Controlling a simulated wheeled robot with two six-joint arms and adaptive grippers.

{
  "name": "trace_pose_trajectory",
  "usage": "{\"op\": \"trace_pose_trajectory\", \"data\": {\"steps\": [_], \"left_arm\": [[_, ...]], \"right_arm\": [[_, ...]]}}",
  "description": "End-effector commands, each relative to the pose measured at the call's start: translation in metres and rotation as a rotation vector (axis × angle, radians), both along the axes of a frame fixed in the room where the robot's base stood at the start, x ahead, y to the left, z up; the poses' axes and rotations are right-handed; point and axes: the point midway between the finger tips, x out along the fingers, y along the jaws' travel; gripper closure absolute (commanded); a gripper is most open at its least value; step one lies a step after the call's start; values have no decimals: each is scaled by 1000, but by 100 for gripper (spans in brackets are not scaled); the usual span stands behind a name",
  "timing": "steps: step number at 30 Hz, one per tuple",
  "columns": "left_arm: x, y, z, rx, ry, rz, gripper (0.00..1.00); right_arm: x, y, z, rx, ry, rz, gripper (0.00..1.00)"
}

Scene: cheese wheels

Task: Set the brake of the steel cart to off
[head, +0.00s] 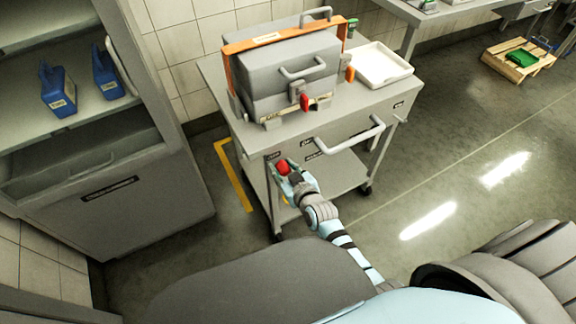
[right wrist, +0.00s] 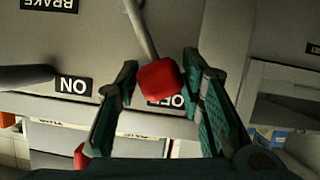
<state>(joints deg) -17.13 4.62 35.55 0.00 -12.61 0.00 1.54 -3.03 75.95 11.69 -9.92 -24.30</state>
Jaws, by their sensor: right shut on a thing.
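The steel cart (head: 222,78) stands ahead of me, with its brake lever on the front panel at the left. The lever's red knob (head: 283,167) shows at my right gripper (head: 287,175). In the right wrist view, the knob (right wrist: 161,82) sits between the two green-padded fingers of my right gripper (right wrist: 160,95), which is shut on it. The grey lever (right wrist: 142,32) runs to the knob from the top. The knob partly covers the OFF label (right wrist: 185,101); the ON label (right wrist: 73,86) is clear to the left. My left gripper is out of view.
A grey case (head: 290,75) with an orange strap and a white tray (head: 381,64) are on the cart top. The cart's push handle (head: 350,140) juts out right of my gripper. A cabinet (head: 150,200) stands at the left.

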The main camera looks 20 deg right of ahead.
Motion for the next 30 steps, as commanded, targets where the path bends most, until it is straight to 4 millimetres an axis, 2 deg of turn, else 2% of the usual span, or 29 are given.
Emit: {"op": "trace_pose_trajectory", "data": {"steps": [1, 13, 14, 16, 26, 30], "left_arm": [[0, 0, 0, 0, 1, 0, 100], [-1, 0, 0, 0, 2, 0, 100], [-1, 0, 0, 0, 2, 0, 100], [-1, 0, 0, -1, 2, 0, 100], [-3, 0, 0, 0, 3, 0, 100], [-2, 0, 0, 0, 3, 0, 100]], "right_arm": [[-3, 3, -5, 8, 12, 0, 100], [-4, 3, -6, 8, 17, 0, 100], [-4, 3, -7, 8, 17, 1, 64], [-4, 3, -6, 7, 16, 1, 52], [-5, 0, -2, 2, 8, -2, 52], [-25, -1, 6, 2, 7, -2, 52]]}}
